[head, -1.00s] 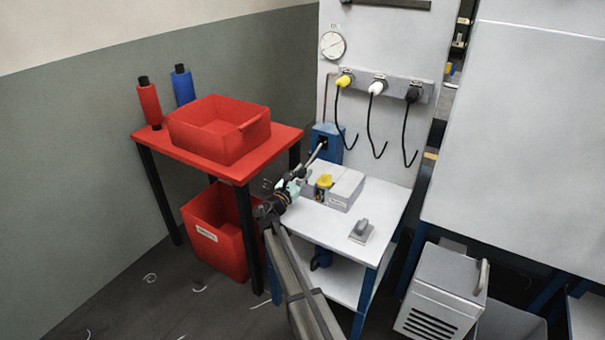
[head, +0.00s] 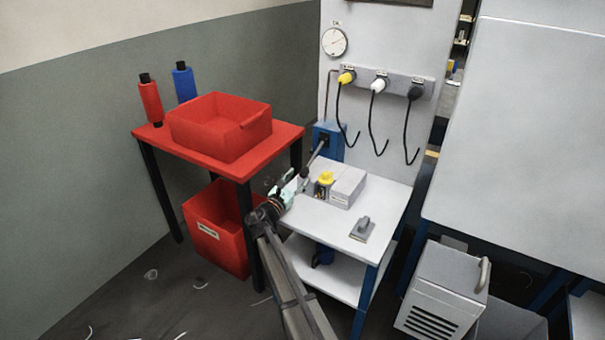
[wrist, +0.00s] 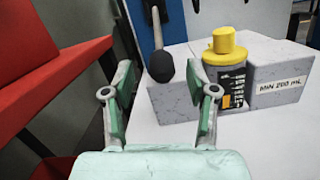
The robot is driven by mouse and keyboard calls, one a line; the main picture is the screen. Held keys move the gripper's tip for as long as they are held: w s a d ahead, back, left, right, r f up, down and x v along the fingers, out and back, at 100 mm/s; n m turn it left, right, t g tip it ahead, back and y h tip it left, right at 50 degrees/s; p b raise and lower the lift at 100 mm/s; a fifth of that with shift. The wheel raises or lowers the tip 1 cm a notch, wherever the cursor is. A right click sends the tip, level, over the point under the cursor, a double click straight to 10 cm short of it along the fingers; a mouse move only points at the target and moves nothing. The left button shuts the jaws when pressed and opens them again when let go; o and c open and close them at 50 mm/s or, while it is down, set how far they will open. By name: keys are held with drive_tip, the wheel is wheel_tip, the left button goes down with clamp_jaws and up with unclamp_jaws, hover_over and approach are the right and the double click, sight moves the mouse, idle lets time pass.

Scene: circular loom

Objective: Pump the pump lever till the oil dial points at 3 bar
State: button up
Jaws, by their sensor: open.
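The pump lever is a thin rod (head: 317,153) slanting down and left out of the blue pump box (head: 322,130). In the wrist view its black knob (wrist: 161,66) hangs between and just beyond my fingertips, with gaps on both sides. My gripper (head: 291,186) is open, with a green pad on each finger; it also shows in the wrist view (wrist: 160,85). The round white oil dial (head: 334,42) is on the grey panel above the pump. Its needle is too small to read surely.
A yellow-capped bottle (wrist: 229,72) stands by a grey block (wrist: 280,77) close right of my gripper. A red table (head: 284,138) with a red bin (head: 229,145) is on the left. A grey hand tool (head: 361,231) lies on the white table (head: 335,222).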

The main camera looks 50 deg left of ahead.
sight(301, 175)
drive_tip(key=v, duration=0.7)
drive_tip(key=shift+s+d+f, duration=0.1)
drive_tip(key=shift+s+d, duration=0.1)
drive_tip(key=shift+s, duration=0.1)
drive_tip(key=s+n+p, duration=0.1)
drive_tip(key=s+p, duration=0.1)
drive_tip(key=s+r+n+g+h+p, duration=0.1)
drive_tip(key=s+n+p, duration=0.1)
drive_tip(key=shift+s+d+r+n+g+h, duration=0.1)
drive_tip(key=shift+s+n+g+h, duration=0.2)
drive_tip(key=shift+s, duration=0.05)
drive_tip(key=x, duration=1.6)
drive_tip(key=shift+w+p, duration=0.35)
drive_tip(key=shift+c, duration=0.4)
clamp_jaws()
